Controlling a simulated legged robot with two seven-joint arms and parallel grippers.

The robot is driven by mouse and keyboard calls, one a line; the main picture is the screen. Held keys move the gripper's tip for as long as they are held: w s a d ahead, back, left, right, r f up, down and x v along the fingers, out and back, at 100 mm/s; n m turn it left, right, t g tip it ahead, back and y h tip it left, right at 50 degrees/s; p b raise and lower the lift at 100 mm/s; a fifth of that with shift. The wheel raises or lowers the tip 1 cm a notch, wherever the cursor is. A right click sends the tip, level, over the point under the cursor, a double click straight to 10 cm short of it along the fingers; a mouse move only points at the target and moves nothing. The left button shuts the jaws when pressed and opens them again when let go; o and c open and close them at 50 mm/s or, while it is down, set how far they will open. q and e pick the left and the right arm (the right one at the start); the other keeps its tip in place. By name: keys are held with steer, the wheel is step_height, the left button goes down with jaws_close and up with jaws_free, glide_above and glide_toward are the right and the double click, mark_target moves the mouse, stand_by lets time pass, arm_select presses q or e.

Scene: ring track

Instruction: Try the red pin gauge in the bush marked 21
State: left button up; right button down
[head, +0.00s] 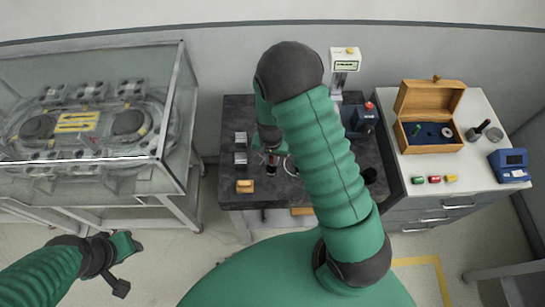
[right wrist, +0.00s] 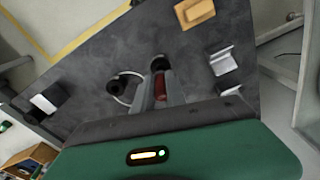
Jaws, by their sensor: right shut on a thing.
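The red pin gauge (right wrist: 161,85) is between the fingers of my right gripper (right wrist: 160,100), which is shut on it. In the head view its red part (head: 271,160) shows low over the dark table, beside my right gripper (head: 268,146). A black bush-like piece (right wrist: 160,63) lies right at the gauge's end in the right wrist view; I cannot tell whether the gauge is in it. Another black round piece (right wrist: 126,86) with a pale ring stands beside it. No number 21 is readable. My left gripper (head: 122,262) hangs low at the left, away from the tables; its jaws are unclear.
The dark table (head: 236,122) also holds pale blocks (head: 240,140), a wooden block (head: 245,186) and a blue device (head: 362,117). A glass case (head: 172,110) stands left.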

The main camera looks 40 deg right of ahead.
mark_target(272, 163)
steer(key=shift+d+f, duration=0.1)
steer(key=shift+d, duration=0.3)
arm_select(q)
steer(key=shift+d+r, duration=0.1)
steer(key=shift+d, duration=0.35)
arm_select(e)
steer(key=shift+a+f, duration=0.1)
steer(key=shift+a+f, duration=0.2)
arm_select(q)
steer(key=shift+a+f, duration=0.35)
steer(key=shift+d+f+b, duration=0.2)
steer(key=shift+b, duration=0.3)
arm_select(e)
steer(key=shift+d+f, duration=0.15)
steer(key=shift+f, duration=0.3)
arm_select(q)
steer(key=shift+f+b, duration=0.65)
arm_select(e)
steer(key=shift+f, duration=0.9)
arm_select(q)
steer(key=shift+r, duration=0.15)
arm_select(e)
steer(key=shift+r, duration=0.15)
